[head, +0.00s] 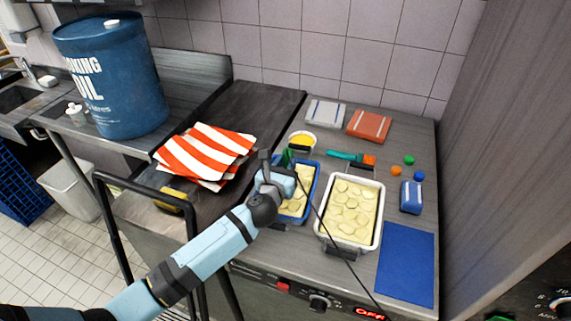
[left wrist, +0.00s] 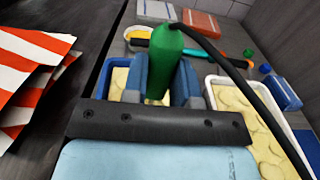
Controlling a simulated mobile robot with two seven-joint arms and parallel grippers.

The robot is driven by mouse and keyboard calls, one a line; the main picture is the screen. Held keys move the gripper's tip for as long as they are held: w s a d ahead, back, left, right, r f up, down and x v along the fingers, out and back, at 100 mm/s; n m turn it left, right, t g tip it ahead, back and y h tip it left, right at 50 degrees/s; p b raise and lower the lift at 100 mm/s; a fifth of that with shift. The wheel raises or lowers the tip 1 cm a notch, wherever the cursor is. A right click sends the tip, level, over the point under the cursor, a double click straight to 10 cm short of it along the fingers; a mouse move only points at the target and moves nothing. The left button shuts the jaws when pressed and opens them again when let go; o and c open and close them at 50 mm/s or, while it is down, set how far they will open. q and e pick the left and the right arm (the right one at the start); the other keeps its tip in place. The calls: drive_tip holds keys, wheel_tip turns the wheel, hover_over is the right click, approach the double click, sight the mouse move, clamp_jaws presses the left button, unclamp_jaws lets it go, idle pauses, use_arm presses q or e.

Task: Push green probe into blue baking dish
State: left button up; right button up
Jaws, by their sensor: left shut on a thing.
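My left gripper (head: 281,160) reaches over the blue baking dish (head: 315,183), which holds a pale sliced food (head: 301,178). The gripper is shut on the green probe (left wrist: 164,60), which stands roughly upright between its two blue fingers in the left wrist view. A black cable (left wrist: 235,75) runs from the probe's top. In the head view the probe (head: 286,158) is partly hidden by the gripper. The probe's lower tip is hidden behind the gripper, so I cannot tell whether it touches the food. My right gripper is not in view.
A white baking dish (head: 379,205) with similar food stands to the right. Red-and-white striped cloths (head: 205,152) lie left. A blue mat (head: 406,264) lies bare at front right.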

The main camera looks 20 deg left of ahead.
sight(286, 153)
use_arm(q)
drive_tip(key=shift+f+b, duration=0.35)
drive_tip(key=shift+f, duration=0.25)
drive_tip(key=shift+f+b, duration=0.55)
drive_tip(key=shift+f, duration=0.35)
idle(0.6)
drive_tip(key=shift+r, duration=0.15)
idle(4.2)
drive_tip(key=shift+r+p, duration=1.25)
drive_tip(key=shift+p, duration=0.25)
drive_tip(key=shift+r+p, duration=0.65)
drive_tip(key=shift+p, duration=0.1)
drive_tip(key=shift+r+p, duration=1.5)
drive_tip(key=shift+p, duration=0.1)
